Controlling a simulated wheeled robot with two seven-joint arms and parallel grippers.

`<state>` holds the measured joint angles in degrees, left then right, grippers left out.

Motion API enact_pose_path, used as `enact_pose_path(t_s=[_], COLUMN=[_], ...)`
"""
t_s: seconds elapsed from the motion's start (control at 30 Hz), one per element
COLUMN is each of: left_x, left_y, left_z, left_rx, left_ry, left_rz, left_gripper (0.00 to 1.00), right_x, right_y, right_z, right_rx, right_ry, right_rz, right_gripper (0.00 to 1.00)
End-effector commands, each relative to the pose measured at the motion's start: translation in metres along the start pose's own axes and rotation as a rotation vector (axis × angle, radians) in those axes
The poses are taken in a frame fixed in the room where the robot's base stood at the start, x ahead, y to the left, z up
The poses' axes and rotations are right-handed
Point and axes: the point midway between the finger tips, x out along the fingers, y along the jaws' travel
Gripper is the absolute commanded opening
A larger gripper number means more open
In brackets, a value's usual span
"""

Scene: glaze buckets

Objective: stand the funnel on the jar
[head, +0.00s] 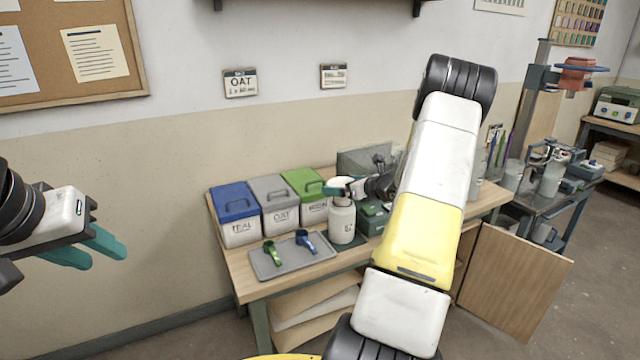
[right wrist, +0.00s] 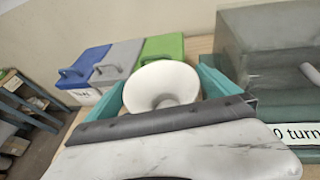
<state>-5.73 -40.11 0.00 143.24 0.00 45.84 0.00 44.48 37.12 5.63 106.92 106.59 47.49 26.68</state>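My left gripper (head: 94,250) is at the far left, away from the table, fingers apart and empty.
Blue (head: 235,213), grey (head: 277,202) and green-lidded (head: 307,193) buckets stand behind the jar. A grey tray (head: 290,268) holds a green scoop (head: 271,253) and a blue scoop (head: 305,241). A green-grey box (head: 372,221) stands close to the jar's right.

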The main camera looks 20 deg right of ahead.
Motion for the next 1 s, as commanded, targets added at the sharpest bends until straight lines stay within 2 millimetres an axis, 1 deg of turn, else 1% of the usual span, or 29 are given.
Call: enact_pose_path(t_s=[0.17,0.23,0.37,0.4,0.6,0.7,0.87,0.93,0.97,1.0], left_x=[0.0,0.0,0.0,0.0,0.0,0.0,0.0,0.0,0.0,0.0], left_y=[0.0,0.0,0.0,0.0,0.0,0.0,0.0,0.0,0.0,0.0], left_z=[0.0,0.0,0.0,0.0,0.0,0.0,0.0,0.0,0.0,0.0], left_rx=[0.0,0.0,0.0,0.0,0.0,0.0,0.0,0.0,0.0,0.0], left_ry=[0.0,0.0,0.0,0.0,0.0,0.0,0.0,0.0,0.0,0.0], left_rz=[0.0,0.0,0.0,0.0,0.0,0.0,0.0,0.0,0.0,0.0], left_gripper=[0.36,0.36,0.36,0.36,0.36,0.36,0.36,0.36,0.36,0.36], right_x=[-0.002,-0.01,-0.034,-0.044,-0.086,-0.103,-0.118,-0.119,-0.118,-0.117], right_y=[0.0,-0.001,-0.001,-0.002,-0.001,0.0,0.001,0.009,0.018,0.033], right_z=[0.004,0.003,0.003,0.003,0.003,0.003,0.004,0.009,0.014,0.024], right_rx=[-0.001,0.001,0.0,0.0,0.0,0.0,-0.004,-0.031,-0.056,-0.107], right_ry=[0.0,0.001,0.0,0.001,0.001,0.0,0.0,0.004,0.008,0.015], right_rz=[-0.001,-0.002,-0.003,-0.005,-0.003,-0.002,0.001,0.022,0.041,0.076], right_gripper=[1.0,1.0,1.0,1.0,1.0,1.0,1.0,1.0,1.0,1.0])
